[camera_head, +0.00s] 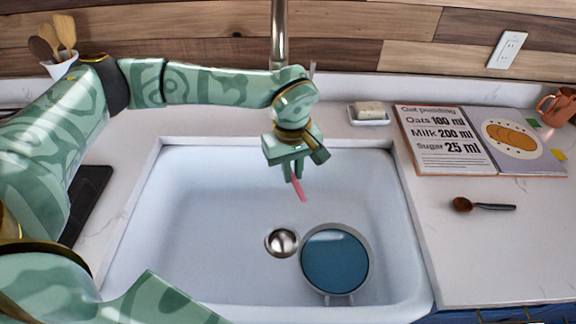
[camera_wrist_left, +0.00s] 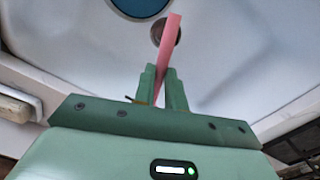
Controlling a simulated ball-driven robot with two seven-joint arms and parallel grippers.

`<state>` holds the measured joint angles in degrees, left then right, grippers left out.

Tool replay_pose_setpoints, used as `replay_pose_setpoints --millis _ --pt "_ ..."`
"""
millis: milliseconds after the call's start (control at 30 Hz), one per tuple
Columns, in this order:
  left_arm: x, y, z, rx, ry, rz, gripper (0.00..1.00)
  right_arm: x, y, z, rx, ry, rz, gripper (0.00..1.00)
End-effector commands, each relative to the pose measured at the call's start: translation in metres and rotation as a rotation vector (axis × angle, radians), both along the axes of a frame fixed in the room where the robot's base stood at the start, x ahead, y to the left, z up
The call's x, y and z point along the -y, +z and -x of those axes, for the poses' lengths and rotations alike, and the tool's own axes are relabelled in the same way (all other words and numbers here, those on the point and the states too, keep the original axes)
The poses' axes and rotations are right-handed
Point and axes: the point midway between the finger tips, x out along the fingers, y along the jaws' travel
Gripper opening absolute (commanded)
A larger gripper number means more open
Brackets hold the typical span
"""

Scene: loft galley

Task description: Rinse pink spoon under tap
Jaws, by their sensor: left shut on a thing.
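My left gripper (camera_head: 293,172) is shut on the pink spoon (camera_head: 300,190) and holds it above the back half of the white sink (camera_head: 190,210). The spoon points down and slightly right; only a pink strip of it shows, the rest hidden by the fingers. In the left wrist view, the pink spoon (camera_wrist_left: 170,40) sticks out between the fingertips (camera_wrist_left: 162,78). The metal tap (camera_head: 279,35) rises behind the sink, its lower part hidden by my left arm. No water shows. My right gripper is not in view.
A blue round dish (camera_head: 335,262) lies in the sink beside the drain (camera_head: 282,242). A soap dish (camera_head: 369,117) stands behind the sink. An open recipe book (camera_head: 450,145) and a dark spoon (camera_head: 484,206) lie on the right counter. Left of the drain the basin is clear.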

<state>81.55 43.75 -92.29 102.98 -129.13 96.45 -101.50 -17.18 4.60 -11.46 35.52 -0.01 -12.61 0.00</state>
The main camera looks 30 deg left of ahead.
Motion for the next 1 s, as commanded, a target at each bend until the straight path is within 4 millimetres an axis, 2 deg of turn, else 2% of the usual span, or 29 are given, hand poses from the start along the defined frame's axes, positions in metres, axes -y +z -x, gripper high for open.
replay_pose_setpoints --millis 800,1000 --pt "0.029 0.001 0.068 0.000 -0.002 0.000 0.00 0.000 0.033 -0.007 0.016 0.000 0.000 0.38" --pt "0.031 0.000 0.074 0.000 0.000 0.000 0.00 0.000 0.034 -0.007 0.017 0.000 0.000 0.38"
